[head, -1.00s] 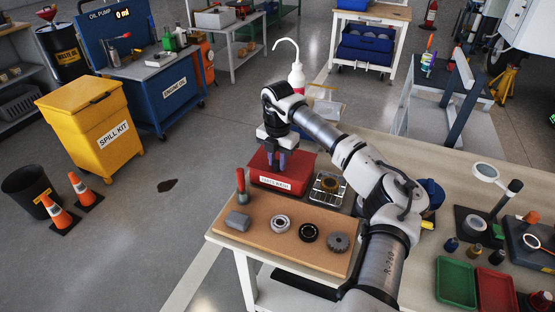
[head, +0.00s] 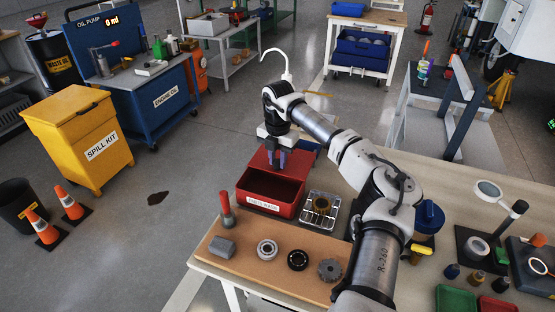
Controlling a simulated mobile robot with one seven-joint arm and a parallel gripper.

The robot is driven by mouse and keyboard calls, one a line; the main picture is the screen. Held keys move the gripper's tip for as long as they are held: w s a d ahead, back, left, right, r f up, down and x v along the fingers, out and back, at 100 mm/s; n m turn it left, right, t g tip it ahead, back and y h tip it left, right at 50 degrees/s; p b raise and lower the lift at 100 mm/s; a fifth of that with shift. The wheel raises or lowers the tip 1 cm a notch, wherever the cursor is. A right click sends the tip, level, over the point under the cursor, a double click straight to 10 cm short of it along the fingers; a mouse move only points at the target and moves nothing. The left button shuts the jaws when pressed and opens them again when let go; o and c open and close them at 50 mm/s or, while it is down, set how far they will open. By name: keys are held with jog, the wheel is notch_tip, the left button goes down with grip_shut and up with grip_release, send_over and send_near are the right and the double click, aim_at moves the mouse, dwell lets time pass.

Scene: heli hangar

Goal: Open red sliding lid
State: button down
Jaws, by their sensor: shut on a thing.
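The red box (head: 284,203) with a white label on its front stands on the table behind the cork mat. Its front part is open and I see into its dark red inside. The red sliding lid (head: 297,163) covers the back part of the box. My gripper (head: 277,163) points down over the lid, shut on the lid's handle, which the fingers mostly hide. The fingers are at the rear half of the box.
A wire basket (head: 320,210) with a brass part stands right of the box. The cork mat (head: 290,276) in front holds a grey block, a red-handled tool and several round metal parts. A white bottle's spout (head: 287,62) rises behind my arm.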

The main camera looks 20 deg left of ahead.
jog(key=shift+s, duration=0.1)
jog(key=c, duration=1.2)
grip_release()
jog(key=shift+r, duration=0.1)
notch_tip(320, 180, up, 14)
jog(key=b, duration=0.2)
jog(key=shift+s+f, duration=0.1)
jog(key=shift+f, duration=0.15)
